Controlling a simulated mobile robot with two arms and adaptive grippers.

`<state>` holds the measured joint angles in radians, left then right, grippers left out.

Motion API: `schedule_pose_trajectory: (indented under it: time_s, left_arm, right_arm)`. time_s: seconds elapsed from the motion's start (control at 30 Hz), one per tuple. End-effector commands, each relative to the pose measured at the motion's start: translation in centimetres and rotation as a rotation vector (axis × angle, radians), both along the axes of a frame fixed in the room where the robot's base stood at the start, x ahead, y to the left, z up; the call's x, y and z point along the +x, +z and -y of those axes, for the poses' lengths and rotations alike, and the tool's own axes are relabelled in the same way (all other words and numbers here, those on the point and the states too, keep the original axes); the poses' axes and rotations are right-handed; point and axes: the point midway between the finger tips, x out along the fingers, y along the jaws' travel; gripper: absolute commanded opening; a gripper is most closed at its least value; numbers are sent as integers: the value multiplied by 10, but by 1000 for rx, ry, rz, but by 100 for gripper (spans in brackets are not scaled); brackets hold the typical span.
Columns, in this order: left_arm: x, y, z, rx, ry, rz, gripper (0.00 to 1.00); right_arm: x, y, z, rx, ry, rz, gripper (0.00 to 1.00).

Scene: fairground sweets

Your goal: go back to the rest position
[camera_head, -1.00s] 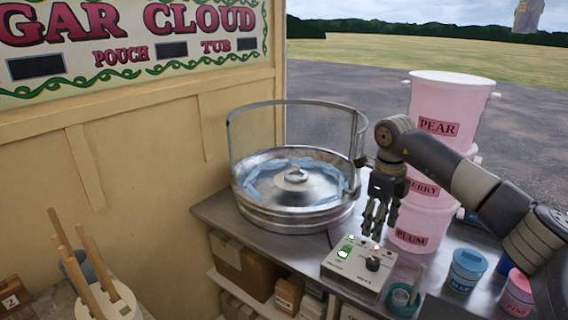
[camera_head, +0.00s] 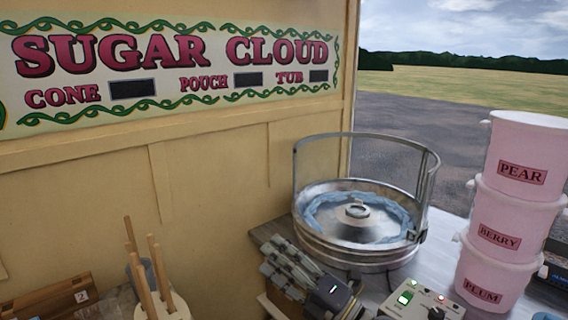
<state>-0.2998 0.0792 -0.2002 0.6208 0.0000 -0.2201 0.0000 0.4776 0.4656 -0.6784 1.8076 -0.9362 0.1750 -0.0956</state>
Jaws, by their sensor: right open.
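My right gripper (camera_head: 286,270) is low in the middle of the view, open and empty. It is in front of the floss machine (camera_head: 353,253) and left of the control box (camera_head: 421,304), and appears apart from both. My right arm runs off the bottom edge. My left gripper is not in view. The steel bowl of the machine holds a ring of blue floss (camera_head: 328,206) around its centre hub, behind a clear guard.
Pink tubs (camera_head: 522,150) marked PEAR, BERRY and PLUM stand stacked at the right. Wooden sticks (camera_head: 158,268) stand in a holder at the lower left, near a wooden box (camera_head: 62,302). A cream wall with a sign (camera_head: 170,62) closes off the back left.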

Motion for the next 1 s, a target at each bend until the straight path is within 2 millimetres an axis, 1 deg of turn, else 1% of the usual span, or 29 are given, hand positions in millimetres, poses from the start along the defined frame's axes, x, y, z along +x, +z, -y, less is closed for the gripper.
schedule_pose_trajectory:
  time_s: [0.03, 0.07, 0.17, 0.2, 0.27, 0.3, 0.37, 0.4, 0.47, 0.5, 0.57, 0.6, 0.67, 0.7, 0.77, 0.8, 0.87, 0.9, 0.97, 1.0]
  left_arm:
    - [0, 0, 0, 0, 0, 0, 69]
    - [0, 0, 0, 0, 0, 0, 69]
    - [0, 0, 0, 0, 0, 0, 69]
    - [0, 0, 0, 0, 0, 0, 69]
    - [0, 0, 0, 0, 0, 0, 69]
    - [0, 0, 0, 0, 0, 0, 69]
    - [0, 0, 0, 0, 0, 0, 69]
    - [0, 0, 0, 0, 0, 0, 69]
    - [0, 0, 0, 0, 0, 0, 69]
    - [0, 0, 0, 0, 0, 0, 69]
    - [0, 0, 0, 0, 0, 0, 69]
    - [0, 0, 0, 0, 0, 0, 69]
    - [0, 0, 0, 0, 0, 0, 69]
    - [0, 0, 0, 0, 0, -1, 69]
    - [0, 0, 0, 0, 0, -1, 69]
    - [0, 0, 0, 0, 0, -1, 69]
    - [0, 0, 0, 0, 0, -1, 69]
    - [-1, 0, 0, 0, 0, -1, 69]
    - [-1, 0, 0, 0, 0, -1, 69]
    - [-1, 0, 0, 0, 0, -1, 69]
  right_arm:
    - [1, -2, 14, 112, -70, -84, 50]
    - [3, -4, 24, 174, -115, -136, 50]
    - [8, -21, 63, 365, -270, -318, 50]
    - [7, -33, 79, 434, -334, -396, 50]
    - [4, -55, 104, 532, -431, -519, 50]
    - [-2, -73, 120, 591, -495, -606, 50]
    - [-14, -103, 143, 673, -594, -739, 50]
    - [-25, -124, 157, 720, -659, -828, 50]
    - [-47, -157, 175, 784, -758, -965, 50]
    - [-64, -179, 186, 822, -824, -1060, 50]
    - [-95, -210, 199, 866, -918, -1199, 50]
    - [-115, -227, 205, 889, -974, -1284, 50]
    - [-145, -249, 211, 913, -1049, -1397, 50]
    - [-164, -260, 214, 922, -1092, -1464, 50]
    - [-190, -274, 217, 932, -1148, -1553, 50]
    - [-207, -281, 218, 936, -1183, -1608, 50]
    - [-231, -291, 219, 937, -1231, -1685, 50]
    - [-247, -296, 219, 937, -1259, -1732, 50]
    - [-270, -302, 220, 935, -1302, -1801, 50]
    - [-284, -305, 219, 932, -1327, -1846, 50]
